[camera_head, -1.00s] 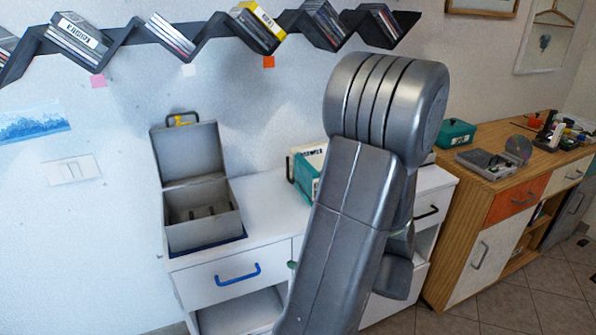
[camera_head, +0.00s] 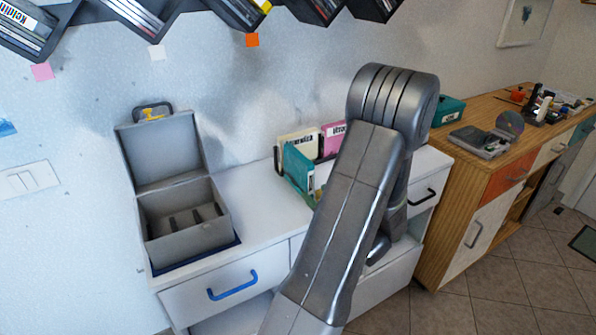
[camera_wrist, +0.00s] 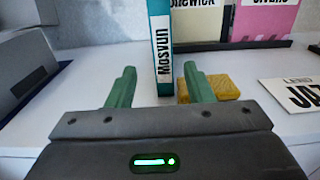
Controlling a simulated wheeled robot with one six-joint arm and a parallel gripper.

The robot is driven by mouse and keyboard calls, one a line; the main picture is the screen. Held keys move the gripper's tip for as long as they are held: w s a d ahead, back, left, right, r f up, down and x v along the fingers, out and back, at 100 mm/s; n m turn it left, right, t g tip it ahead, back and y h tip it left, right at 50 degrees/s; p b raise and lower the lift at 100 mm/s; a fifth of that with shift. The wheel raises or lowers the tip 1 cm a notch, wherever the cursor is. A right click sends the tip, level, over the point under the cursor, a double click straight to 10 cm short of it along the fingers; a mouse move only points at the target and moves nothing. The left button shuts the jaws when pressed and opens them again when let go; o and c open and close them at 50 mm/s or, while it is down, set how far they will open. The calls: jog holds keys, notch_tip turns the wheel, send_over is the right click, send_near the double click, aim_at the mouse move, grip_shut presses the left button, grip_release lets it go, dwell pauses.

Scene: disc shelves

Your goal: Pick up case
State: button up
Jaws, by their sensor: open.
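A teal case (camera_wrist: 162,45) with a white spine label reading roughly "Masvain" stands upright in the wrist view. My gripper (camera_wrist: 158,78) is open and empty, its two green fingers pointing toward the case, one on each side of its line. The case seems to lie just beyond the fingertips; I cannot tell the exact gap. In the head view a teal case (camera_head: 298,172) stands on the white cabinet, beside a cream case (camera_head: 297,142) and a pink case (camera_head: 334,138). My gripper is hidden behind my arm there.
A yellow block (camera_wrist: 222,87) lies right of the teal case, by the right finger. A labelled card (camera_wrist: 297,97) lies farther right. An open grey box (camera_head: 185,215) stands on the cabinet's left. A wooden cabinet (camera_head: 468,175) stands right. Disc shelves (camera_head: 150,15) hang above.

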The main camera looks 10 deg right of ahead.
aim_at(311, 185)
jog(key=shift+p+x, duration=0.55)
jog(key=shift+x, duration=2.5)
jog(key=shift+d+r, duration=0.15)
jog(key=shift+d, duration=0.05)
grip_shut()
